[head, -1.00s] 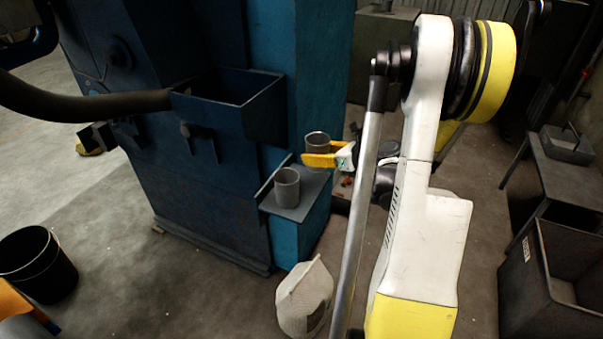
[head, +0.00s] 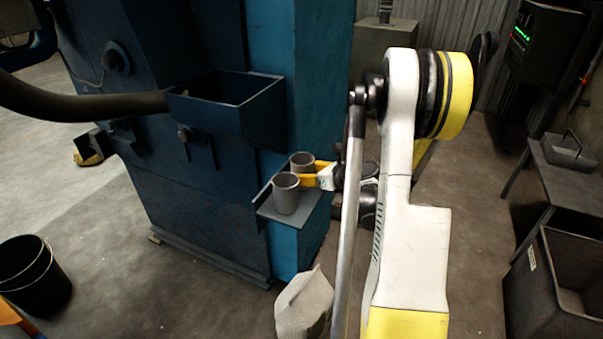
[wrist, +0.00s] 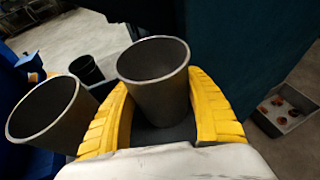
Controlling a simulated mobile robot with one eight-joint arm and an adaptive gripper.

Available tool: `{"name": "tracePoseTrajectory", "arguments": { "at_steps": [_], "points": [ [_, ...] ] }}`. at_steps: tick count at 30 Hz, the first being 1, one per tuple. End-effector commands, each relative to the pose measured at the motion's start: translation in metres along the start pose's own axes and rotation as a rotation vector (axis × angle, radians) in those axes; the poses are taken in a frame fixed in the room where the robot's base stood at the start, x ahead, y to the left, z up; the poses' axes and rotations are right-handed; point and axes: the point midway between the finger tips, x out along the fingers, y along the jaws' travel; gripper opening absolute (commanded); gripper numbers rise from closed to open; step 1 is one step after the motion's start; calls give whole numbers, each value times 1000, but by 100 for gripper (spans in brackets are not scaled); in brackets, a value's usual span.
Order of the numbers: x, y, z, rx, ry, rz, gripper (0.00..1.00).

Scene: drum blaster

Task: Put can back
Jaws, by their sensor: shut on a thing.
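My gripper (wrist: 163,115) has yellow fingers shut around a grey, open-topped can (wrist: 155,85) in the wrist view. In the head view my gripper (head: 308,175) reaches in from the right, and the held can (head: 301,160) is at the back of a small grey shelf (head: 268,209) on the blue machine. A second grey can (head: 286,195) stands upright on the shelf in front of it, and it also shows at the left of the wrist view (wrist: 48,112). The held can looks upright. I cannot tell whether its base touches the shelf.
The blue machine (head: 190,200) rises behind the shelf, with an open blue bin (head: 229,105) above left. A pale sack-like object (head: 304,303) lies on the floor below. A black bucket (head: 33,275) stands at far left. A tray with reddish pieces (wrist: 285,110) is right in the wrist view.

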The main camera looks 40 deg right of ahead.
Motion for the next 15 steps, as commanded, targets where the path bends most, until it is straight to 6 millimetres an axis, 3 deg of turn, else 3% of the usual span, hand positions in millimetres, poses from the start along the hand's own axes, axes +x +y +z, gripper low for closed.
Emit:
{"name": "tracePoseTrajectory", "arguments": {
  "at_steps": [1, 3, 15],
  "points": [
    [1, 0, -2, 0, 0, 0, 64],
    [0, 0, -1, 0, 0, 0, 80],
    [-6, 0, 4, 1, 0, -1, 80]
  ]
}}
